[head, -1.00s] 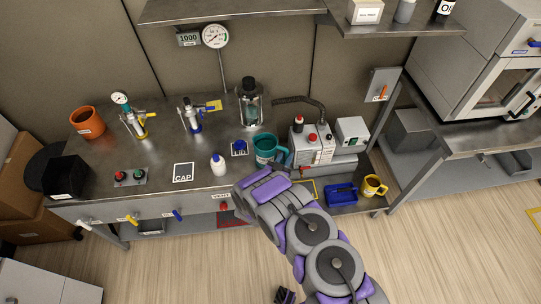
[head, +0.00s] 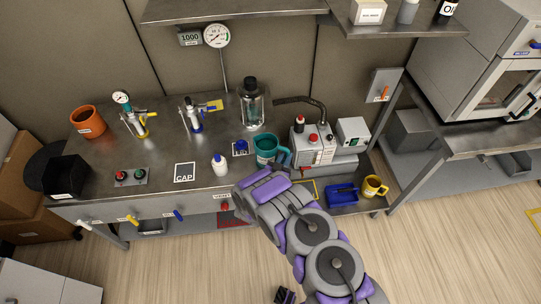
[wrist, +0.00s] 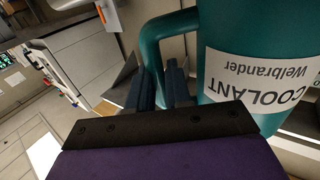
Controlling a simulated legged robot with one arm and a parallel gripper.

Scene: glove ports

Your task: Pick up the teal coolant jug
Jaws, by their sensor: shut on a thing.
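The teal coolant jug (head: 265,147) stands upright near the front of the steel bench, right of centre; I cannot tell whether its base touches the bench. In the wrist view, its teal body (wrist: 217,25) fills the right side, with a white COOLANT label upside down. Its handle (wrist: 152,48) loops to the left. My gripper (wrist: 165,84) is shut on the handle, a dark finger on either side of it. In the head view my arm's end is just below the jug, and the fingers are hidden.
A small white bottle (head: 219,162) and a blue item (head: 240,147) stand left of the jug. A glass vessel (head: 252,104) is behind it. A grey machine with a red button (head: 313,139) is close on the right. A blue tray (head: 342,194) and yellow mug (head: 373,186) sit lower right.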

